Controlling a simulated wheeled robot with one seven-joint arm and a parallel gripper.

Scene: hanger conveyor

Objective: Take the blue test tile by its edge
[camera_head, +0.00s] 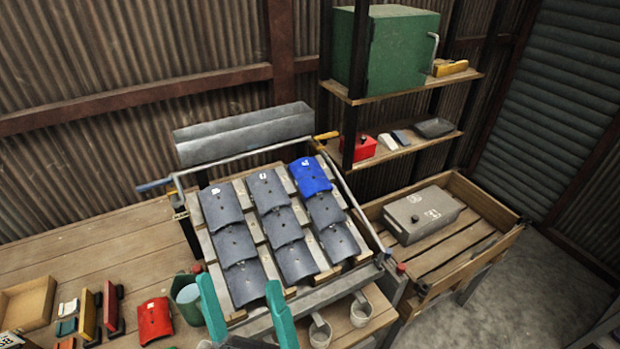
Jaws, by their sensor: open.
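The blue test tile (310,176) lies at the top of the right column of a sloped rack (238,315) with wooden battens. A small white mark shows on its face. Dark grey tiles (283,227) fill the rest of the rack in three columns, and the blue tile's lower edge meets the grey tile (325,210) below it. My gripper (241,292) has two green fingers. It is open and empty at the bottom of the picture, in front of the rack's lower left, well apart from the blue tile.
A metal rail frames the rack, with a grey trough (243,134) behind. A red tile (154,320), a green cup (188,300) and small blocks lie on the left bench. Two mugs (360,310) stand in front. A wooden crate (480,262) holds a grey box (423,214) at right, below shelves (400,150).

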